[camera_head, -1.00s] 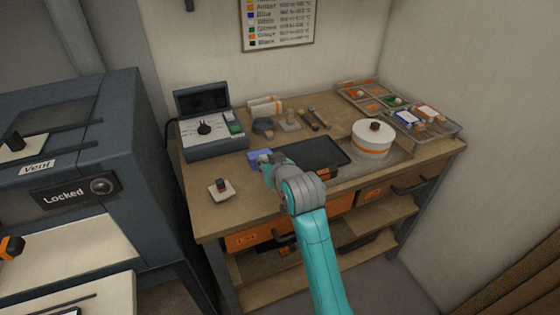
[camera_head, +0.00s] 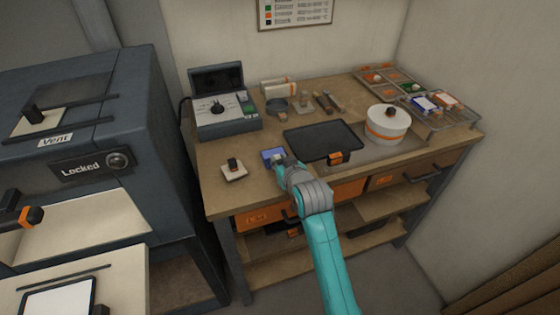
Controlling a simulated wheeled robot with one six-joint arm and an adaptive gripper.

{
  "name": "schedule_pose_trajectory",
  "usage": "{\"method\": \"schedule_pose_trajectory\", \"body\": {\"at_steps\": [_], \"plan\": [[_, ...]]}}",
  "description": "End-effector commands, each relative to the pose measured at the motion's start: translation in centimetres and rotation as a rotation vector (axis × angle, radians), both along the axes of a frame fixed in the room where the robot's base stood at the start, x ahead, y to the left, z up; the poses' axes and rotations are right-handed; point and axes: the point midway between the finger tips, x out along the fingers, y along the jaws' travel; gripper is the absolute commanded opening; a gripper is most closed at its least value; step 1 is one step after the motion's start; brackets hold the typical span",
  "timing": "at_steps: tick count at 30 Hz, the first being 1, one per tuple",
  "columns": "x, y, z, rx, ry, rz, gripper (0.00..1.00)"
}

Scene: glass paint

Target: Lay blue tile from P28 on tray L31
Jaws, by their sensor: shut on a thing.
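A blue tile (camera_head: 269,154) is at the tip of my gripper (camera_head: 279,163), over the front left of the workbench. My gripper is shut on it. The tile seems held just above the bench top, but the exact gap cannot be told. A black shallow tray (camera_head: 325,136) with an orange tag on its front edge lies just right of the tile. Its surface looks empty. No label reading P28 or L31 can be read. The fingertips are small and partly hidden by the wrist.
A white knobbed block (camera_head: 234,171) lies left of the gripper. A grey control box (camera_head: 226,121) stands behind it. A white round pot (camera_head: 388,124) stands right of the black tray. A compartment rack (camera_head: 447,120) is at the back right. A dark kiln-like cabinet (camera_head: 90,130) stands left.

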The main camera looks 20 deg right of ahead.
Motion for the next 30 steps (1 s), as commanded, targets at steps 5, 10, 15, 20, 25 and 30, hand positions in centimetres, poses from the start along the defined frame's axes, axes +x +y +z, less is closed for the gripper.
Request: {"method": "schedule_pose_trajectory", "body": {"at_steps": [5, 10, 15, 20, 25, 30], "plan": [[0.0, 0.0, -0.1, 0.0, 0.001, 0.0, 0.47], [0.0, 0.0, -0.1, 0.0, 0.001, 0.0, 0.47], [-0.1, 0.0, 0.3, 0.0, 0.0, 0.0, 0.47], [-2.0, 0.0, 1.0, 0.0, -0.001, 0.0, 0.47], [-5.2, 0.0, 2.3, 0.0, 0.0, 0.0, 0.47], [-8.1, 0.0, 3.6, 0.0, 0.0, 0.0, 0.47]]}}
